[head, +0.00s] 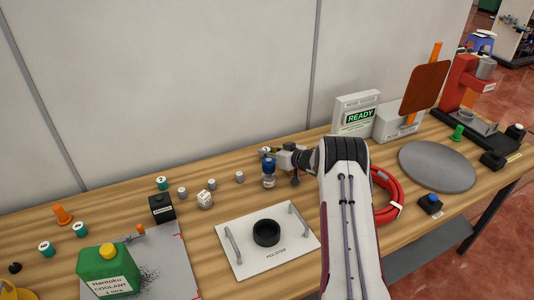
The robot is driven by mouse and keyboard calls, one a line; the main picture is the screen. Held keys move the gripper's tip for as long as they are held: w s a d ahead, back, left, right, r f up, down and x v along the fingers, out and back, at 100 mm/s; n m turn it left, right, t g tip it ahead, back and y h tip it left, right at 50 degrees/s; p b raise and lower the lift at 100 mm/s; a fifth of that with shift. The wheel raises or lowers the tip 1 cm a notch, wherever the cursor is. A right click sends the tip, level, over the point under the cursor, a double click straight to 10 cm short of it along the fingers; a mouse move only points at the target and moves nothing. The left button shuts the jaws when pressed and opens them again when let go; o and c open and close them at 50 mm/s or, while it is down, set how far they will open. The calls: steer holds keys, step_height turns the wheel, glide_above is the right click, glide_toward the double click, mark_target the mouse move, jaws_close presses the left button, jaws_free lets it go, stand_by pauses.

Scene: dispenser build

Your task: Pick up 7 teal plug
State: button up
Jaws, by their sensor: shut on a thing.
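My gripper (270,153) is at the back middle of the table, pointing left, shut on a small plug (265,151) with a pale top. The plug is mostly hidden by the fingers and its number is too small to read; I take it as the 7 teal plug. Other teal plugs with white numbered tops stand to the left: one marked 2 (162,183), one farther left (80,230) and one at the far left (45,248). A blue bottle-like thing (269,174) stands just in front of my gripper.
Small grey cylinders (239,177) and a white die-like cube (205,199) stand left of my gripper. In front lies a white holster plate (246,264) with a black ring (266,232). A red hose coil (391,205) and grey disc (437,166) lie to the right.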

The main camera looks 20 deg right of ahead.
steer(key=shift+r, duration=0.1)
steer(key=shift+r, duration=4.95)
